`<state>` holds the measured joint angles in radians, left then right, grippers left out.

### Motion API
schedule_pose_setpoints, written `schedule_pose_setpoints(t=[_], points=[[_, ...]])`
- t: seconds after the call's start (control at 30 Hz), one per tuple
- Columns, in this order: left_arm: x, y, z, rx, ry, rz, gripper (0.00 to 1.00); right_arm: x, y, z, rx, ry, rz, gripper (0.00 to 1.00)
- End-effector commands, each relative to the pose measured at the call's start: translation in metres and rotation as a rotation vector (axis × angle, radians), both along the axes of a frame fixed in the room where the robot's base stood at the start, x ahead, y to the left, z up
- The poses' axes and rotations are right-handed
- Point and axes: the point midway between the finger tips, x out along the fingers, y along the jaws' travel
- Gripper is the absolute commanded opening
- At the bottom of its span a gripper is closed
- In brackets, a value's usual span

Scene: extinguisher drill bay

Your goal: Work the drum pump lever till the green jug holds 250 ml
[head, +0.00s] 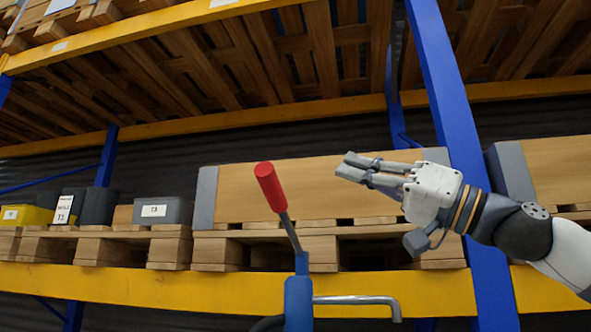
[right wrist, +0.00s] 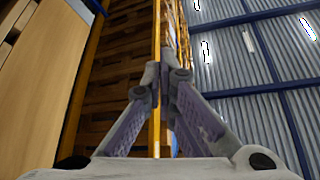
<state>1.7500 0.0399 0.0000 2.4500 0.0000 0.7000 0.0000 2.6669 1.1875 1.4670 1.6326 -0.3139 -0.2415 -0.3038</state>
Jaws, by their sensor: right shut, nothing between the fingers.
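The drum pump has a blue body (head: 298,300), a bent grey spout (head: 360,300) going right, and a lever (head: 290,232) with a red grip (head: 269,186). The lever stands up, tilted to the left. My right gripper (head: 347,168) is to the right of the red grip and a little higher in the picture, apart from it. Its fingers are shut and empty, pointing left. The right wrist view shows the closed fingertips (right wrist: 160,72) with nothing between them. The green jug and the drum are not in view. My left gripper is not in view.
Behind the pump is a rack with yellow beams (head: 190,290) and blue posts (head: 455,120). Its shelf holds pallets (head: 218,250), long cartons (head: 300,182), a grey bin (head: 165,211) and a yellow bin (head: 27,215). The space around the lever looks clear.

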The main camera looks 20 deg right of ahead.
Motion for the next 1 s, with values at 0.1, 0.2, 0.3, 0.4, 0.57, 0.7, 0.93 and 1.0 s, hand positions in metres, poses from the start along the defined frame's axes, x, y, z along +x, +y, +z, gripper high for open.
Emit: schedule_pose_setpoints(t=[0.1,0.2,0.3,0.4,0.57,0.7,0.93,1.0], points=[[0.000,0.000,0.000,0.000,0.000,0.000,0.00,0.001,0.001,0.000,0.000,0.001,0.001,0.00],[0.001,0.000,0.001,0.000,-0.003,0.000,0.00,0.005,0.006,0.003,-0.002,0.002,0.002,0.00],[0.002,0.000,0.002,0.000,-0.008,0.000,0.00,0.015,0.017,0.011,-0.003,0.003,0.003,0.00],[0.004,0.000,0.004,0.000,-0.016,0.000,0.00,0.028,0.031,0.022,-0.003,0.001,0.003,0.00],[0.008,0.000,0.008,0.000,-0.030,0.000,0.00,0.049,0.053,0.040,-0.001,0.000,0.004,0.00],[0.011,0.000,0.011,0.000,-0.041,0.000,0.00,0.061,0.066,0.042,-0.002,0.002,0.002,0.00],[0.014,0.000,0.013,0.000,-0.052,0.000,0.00,0.056,0.076,0.014,0.000,0.002,0.002,0.00],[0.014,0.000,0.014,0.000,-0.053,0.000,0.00,0.056,0.077,0.011,-0.001,0.003,0.002,0.00]])
